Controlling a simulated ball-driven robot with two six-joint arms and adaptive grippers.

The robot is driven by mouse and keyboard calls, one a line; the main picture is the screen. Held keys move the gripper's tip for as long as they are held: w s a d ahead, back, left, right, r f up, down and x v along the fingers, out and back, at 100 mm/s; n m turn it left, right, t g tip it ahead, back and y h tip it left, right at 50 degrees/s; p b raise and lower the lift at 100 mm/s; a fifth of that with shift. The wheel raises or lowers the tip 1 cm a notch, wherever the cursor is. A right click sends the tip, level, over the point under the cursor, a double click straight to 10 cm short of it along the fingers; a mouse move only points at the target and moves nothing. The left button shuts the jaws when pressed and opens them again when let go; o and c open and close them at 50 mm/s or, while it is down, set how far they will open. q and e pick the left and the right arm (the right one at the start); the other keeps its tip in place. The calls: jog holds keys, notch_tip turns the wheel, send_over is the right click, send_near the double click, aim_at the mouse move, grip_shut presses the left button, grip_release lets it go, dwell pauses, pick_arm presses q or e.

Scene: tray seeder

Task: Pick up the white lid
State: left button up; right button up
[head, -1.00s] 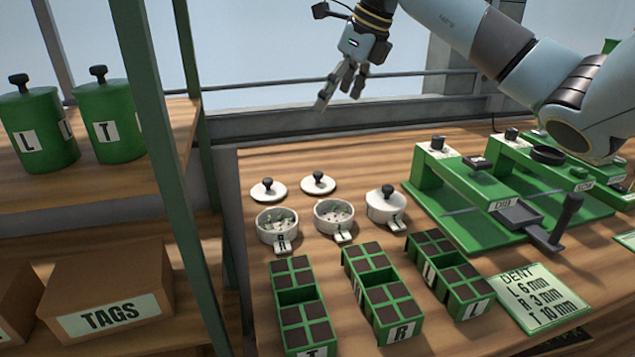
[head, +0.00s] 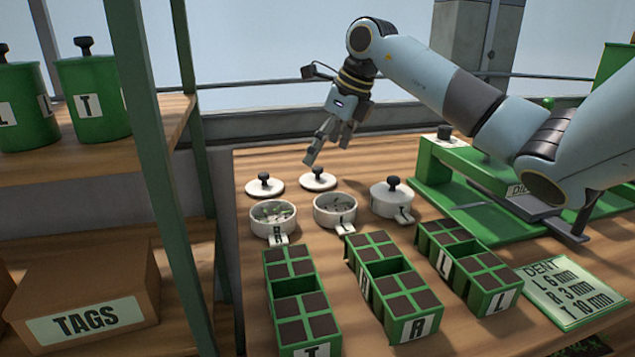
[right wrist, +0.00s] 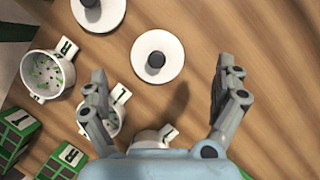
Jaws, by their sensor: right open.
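Two round white lids with black knobs lie on the wooden table: a left lid (head: 253,190) and a middle lid (head: 308,184). A third white lid (head: 380,190) sits on the right pot (head: 388,207). My right gripper (head: 324,153) is open and empty above the middle lid, fingers pointing down. In the right wrist view the middle lid (right wrist: 142,49) shows between the open fingers (right wrist: 160,70), apart from them; the left lid (right wrist: 108,17) is at the top edge. My left gripper is not in view.
Two open white pots stand in front of the lids: the left pot (head: 272,227) and the middle pot (head: 333,222). Green seed trays (head: 318,347) stand nearer. A green dibber stand (head: 435,196) is at the right, beside a DENT card (head: 566,308). A shelf post (head: 160,190) rises at left.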

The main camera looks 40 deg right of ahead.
aim_at(318, 168)
jog(key=x, duration=0.5)
jog(key=shift+s+a+f, duration=0.1)
jog(key=shift+a+f, duration=0.1)
jog(key=shift+f, duration=0.1)
jog(key=c, duration=1)
jog(key=shift+c, duration=0.2)
jog(key=shift+r, duration=0.15)
